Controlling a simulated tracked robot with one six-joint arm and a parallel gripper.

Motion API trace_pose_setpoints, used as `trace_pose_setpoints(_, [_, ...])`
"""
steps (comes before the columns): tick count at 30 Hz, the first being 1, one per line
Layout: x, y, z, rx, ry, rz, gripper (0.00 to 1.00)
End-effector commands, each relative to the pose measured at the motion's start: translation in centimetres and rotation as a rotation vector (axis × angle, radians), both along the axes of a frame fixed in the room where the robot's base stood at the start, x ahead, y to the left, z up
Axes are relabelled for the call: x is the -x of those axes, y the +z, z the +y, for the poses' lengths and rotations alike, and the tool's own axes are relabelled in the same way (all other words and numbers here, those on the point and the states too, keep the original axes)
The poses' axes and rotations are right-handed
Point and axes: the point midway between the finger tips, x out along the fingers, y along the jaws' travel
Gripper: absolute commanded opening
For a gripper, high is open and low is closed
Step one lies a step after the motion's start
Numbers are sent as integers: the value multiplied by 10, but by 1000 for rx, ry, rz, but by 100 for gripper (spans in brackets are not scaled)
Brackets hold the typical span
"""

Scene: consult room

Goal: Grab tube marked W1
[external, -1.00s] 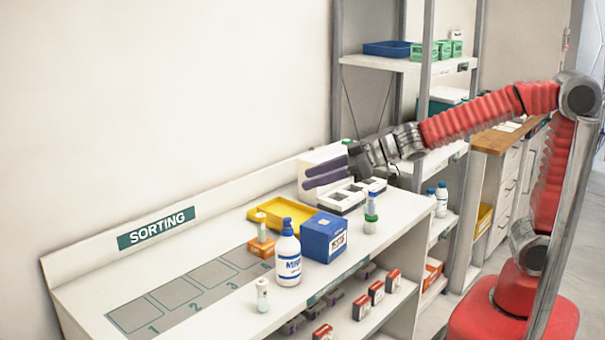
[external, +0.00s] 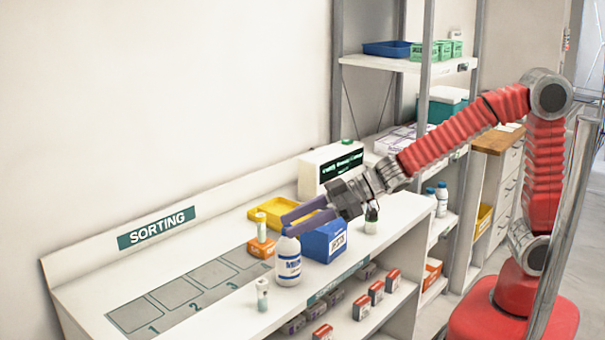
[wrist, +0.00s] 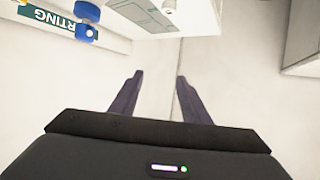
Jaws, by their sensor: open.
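My gripper (external: 287,226) is open and empty, its two purple fingers apart above the blue box and near the white bottle's cap. Both fingers also show in the wrist view (wrist: 159,75) with nothing between them. One small capped tube (external: 262,294) stands upright at the shelf's front edge, left of the bottle. Another tube (external: 261,228) stands on an orange box (external: 260,248). A third tube-like container (external: 371,219) stands right of the blue box, partly covered by my wrist. I cannot read a W1 mark on any of them.
A white bottle (external: 288,265) and a blue box (external: 325,242) stand close below my gripper. A yellow tray (external: 262,210) and a white device (external: 322,170) stand behind. Numbered pads (external: 175,293) on the left are bare. Small boxes fill the lower shelf.

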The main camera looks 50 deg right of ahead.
Motion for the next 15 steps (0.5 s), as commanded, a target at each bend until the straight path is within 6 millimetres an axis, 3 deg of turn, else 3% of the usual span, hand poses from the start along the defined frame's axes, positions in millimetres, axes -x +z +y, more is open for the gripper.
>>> trace_pose_setpoints(5, [0,-27,0,2,-1,5,42])
trace_pose_setpoints(15, [1,-125,-1,5,-2,8,42])
